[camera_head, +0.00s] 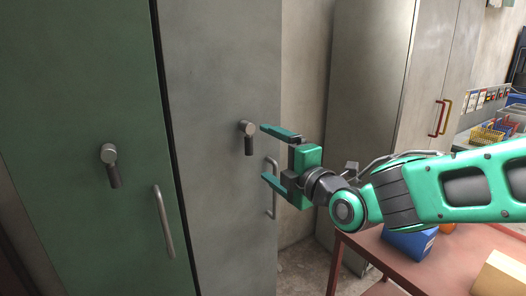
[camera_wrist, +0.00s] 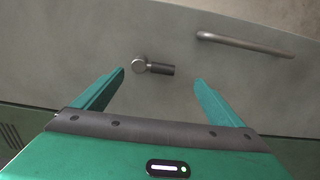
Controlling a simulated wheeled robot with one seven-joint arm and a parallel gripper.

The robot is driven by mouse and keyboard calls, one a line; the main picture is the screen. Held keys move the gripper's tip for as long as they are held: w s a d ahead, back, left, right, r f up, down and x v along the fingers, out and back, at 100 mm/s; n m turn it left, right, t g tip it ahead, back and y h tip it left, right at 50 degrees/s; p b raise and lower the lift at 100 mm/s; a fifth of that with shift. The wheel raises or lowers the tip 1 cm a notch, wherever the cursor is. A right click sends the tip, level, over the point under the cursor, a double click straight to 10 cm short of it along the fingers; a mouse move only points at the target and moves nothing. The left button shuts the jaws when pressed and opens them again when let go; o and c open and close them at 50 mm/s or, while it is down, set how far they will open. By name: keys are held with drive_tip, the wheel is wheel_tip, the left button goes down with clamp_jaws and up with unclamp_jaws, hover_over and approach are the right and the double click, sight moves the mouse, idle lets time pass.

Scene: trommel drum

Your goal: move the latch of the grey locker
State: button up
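The grey locker (camera_head: 222,90) stands in the middle of the head view, with its door shut. Its latch (camera_head: 248,137) is a round metal knob with a short dark grip hanging straight down. In the wrist view the latch (camera_wrist: 153,67) lies ahead of the fingertips, in the gap between them, with the dark grip pointing right. My gripper (camera_head: 272,155) is open and empty, just right of the latch in the head view. The fingers appear apart from the latch. The locker's bar handle (camera_head: 272,188) is partly hidden behind my gripper; it shows whole in the wrist view (camera_wrist: 245,43).
A green locker (camera_head: 85,70) with its own latch (camera_head: 111,164) and handle (camera_head: 163,220) adjoins on the left. A tall cabinet (camera_head: 368,75) stands behind my arm. A red table (camera_head: 390,262) at lower right bears a blue box (camera_head: 410,242).

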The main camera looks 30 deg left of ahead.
drive_tip(key=shift+v, duration=1.2)
